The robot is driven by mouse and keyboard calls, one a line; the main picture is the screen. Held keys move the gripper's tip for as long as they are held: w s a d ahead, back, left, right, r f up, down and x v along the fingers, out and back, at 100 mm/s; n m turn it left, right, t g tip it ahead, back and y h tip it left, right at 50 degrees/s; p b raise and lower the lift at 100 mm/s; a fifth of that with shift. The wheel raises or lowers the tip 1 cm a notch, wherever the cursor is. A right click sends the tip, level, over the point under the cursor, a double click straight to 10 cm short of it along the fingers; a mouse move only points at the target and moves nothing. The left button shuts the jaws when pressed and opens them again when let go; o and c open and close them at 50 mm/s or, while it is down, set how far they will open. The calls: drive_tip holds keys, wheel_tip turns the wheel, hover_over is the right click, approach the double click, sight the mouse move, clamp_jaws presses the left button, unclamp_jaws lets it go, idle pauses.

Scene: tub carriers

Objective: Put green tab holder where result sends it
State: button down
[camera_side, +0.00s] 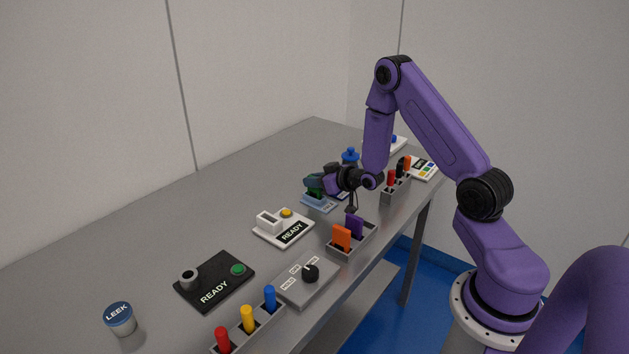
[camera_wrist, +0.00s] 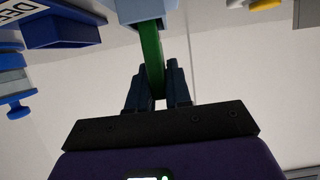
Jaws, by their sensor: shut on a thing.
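My gripper (camera_side: 325,184) is shut on the green tab holder (camera_side: 313,183), over the middle of the table. In the wrist view, my gripper (camera_wrist: 158,78) has the green tab holder (camera_wrist: 151,48) between its fingers. The far end of the holder meets a light blue tub (camera_wrist: 147,10); I cannot tell whether it is inside. The light blue tub (camera_side: 317,204) also shows in the side view, just below the gripper. A dark blue tub (camera_wrist: 62,30) is beside it, with a partly cut-off label.
A white device (camera_side: 270,237) with a yellow button and a black device (camera_side: 207,291) with a green button stand to the left. A rack (camera_side: 352,245) holds orange and purple tabs.

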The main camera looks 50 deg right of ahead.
drive_tip(key=shift+f, duration=0.15)
drive_tip(key=c, duration=1.1)
unclamp_jaws()
drive_tip(key=shift+o, duration=0.2)
